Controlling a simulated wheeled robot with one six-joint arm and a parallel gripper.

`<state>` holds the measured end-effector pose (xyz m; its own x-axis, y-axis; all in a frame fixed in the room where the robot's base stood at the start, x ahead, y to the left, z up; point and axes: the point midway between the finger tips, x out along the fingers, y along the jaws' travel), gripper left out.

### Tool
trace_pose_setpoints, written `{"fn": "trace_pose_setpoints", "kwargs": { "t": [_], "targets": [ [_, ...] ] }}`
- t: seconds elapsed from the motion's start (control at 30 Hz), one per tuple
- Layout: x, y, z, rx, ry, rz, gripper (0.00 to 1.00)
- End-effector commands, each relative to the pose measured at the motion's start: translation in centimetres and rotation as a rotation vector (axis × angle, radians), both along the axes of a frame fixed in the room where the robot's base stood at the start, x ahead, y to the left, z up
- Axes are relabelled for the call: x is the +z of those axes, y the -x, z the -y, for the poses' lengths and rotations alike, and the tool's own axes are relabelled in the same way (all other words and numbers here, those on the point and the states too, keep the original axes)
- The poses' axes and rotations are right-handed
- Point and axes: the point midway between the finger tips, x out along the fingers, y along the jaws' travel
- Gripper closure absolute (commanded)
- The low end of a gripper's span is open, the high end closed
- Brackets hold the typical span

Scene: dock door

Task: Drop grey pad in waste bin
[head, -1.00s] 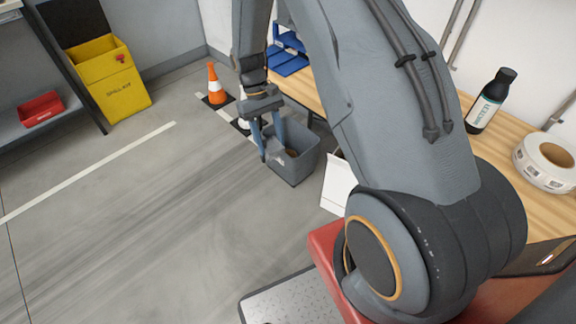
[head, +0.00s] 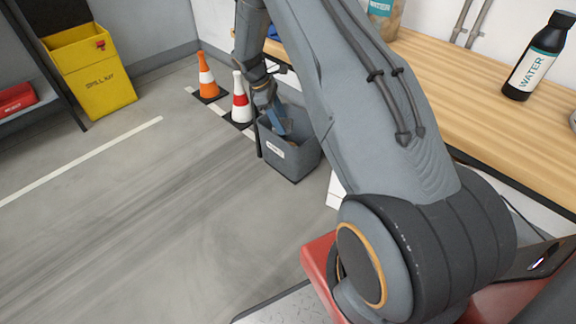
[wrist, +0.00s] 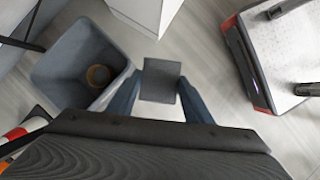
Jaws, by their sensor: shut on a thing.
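My gripper (wrist: 158,98) is shut on the grey pad (wrist: 161,80), a thin dark square sheet held between its two blue fingers. The waste bin (head: 294,158) is a grey, open-topped box on the floor with a small label on its front. In the wrist view the waste bin (wrist: 112,92) is left of the pad, and a round brown thing (wrist: 98,76) lies inside it. The pad shows beside the bin's opening there, not over its middle. In the head view my gripper (head: 278,124) overlaps the bin's opening; the pad is hard to make out there.
An orange cone (head: 207,78) and a red-and-white cone (head: 240,102) stand left of the bin. A wooden bench (head: 450,85) with a water bottle (head: 535,58) is at right. A yellow spill-kit bin (head: 92,72) stands at far left. The floor in front is clear.

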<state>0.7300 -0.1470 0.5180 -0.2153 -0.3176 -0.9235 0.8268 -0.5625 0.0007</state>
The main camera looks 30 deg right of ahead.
Motion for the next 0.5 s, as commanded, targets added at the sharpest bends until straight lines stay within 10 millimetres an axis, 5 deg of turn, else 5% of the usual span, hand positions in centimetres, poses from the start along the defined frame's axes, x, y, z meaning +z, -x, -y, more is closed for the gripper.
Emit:
{"fn": "trace_pose_setpoints", "kwargs": {
  "t": [0.03, 0.5],
  "targets": [
    [-1.9, -1.1, 0.7, 0.034, 0.001, 0.001, 0.79],
    [-10.7, -7.8, 6.8, 0.380, 0.000, 0.000, 0.79]
  ]
}}
